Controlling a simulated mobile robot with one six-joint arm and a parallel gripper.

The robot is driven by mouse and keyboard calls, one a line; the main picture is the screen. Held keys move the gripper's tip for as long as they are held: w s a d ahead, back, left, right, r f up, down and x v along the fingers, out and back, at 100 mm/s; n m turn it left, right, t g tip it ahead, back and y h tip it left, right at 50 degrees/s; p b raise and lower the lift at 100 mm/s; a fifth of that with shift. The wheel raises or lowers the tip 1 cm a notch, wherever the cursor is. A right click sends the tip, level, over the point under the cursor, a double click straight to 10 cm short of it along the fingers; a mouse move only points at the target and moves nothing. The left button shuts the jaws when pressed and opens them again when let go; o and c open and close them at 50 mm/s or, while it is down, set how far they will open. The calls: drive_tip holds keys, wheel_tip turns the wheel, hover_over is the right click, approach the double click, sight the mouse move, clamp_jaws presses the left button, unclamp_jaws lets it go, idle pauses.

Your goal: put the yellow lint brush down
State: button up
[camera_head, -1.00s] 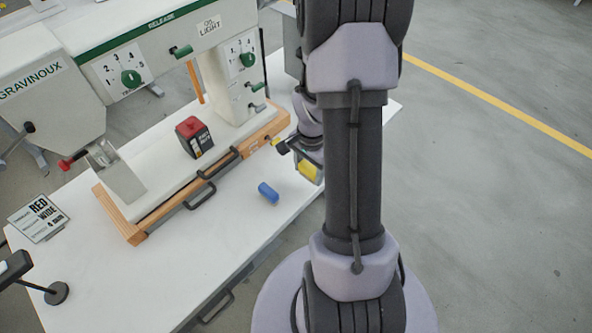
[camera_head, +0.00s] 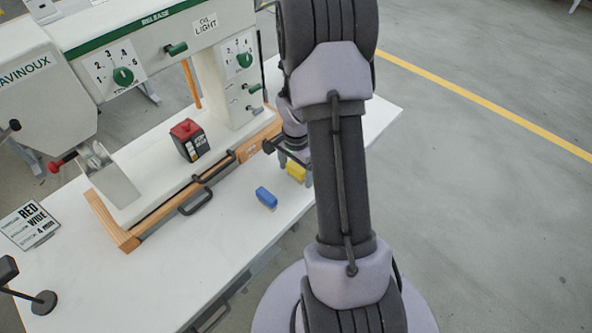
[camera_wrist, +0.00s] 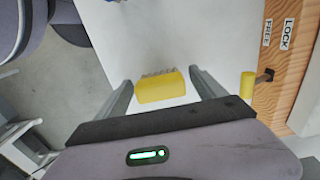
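The yellow lint brush (camera_wrist: 161,90) lies between the two fingers of my gripper (camera_wrist: 161,76) in the wrist view, its grey bristle edge facing away from the gripper body. A narrow gap shows on each side, so the fingers are open around it and not pressed on it. In the head view the brush (camera_head: 296,171) is just below my gripper (camera_head: 294,158) and appears to rest on the white tabletop (camera_head: 225,222), right of the blue object. My arm hides part of the gripper there.
A blue object (camera_head: 266,197) lies on the table left of the brush. The press's wooden base (camera_head: 118,226) with black handles runs behind; a yellow knob (camera_wrist: 247,85) juts from it near the right finger. A red-and-black box (camera_head: 190,141) sits on the press.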

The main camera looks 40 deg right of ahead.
sight(296, 168)
wheel_tip(296, 168, up, 12)
drive_tip(key=p, duration=0.5)
drive_tip(key=a+r+n+t, duration=0.2)
drive_tip(key=a+r+n, duration=0.1)
drive_tip(key=a+r, duration=0.6)
drive_tip(key=s+a+r+n+t+y, duration=0.1)
drive_tip(key=s+a+r+n+t, duration=0.1)
drive_tip(key=s+a+r+n, duration=0.3)
drive_tip(key=s+a+r+n+t+y, duration=0.1)
drive_tip(key=s+a+r+n, duration=0.3)
drive_tip(key=a, duration=0.9)
drive_tip(key=s+r, duration=0.3)
drive_tip(key=shift+s+a+r+n+t, duration=0.15)
drive_tip(key=shift+s+r+n+t, duration=0.1)
drive_tip(key=shift+n+t, duration=0.15)
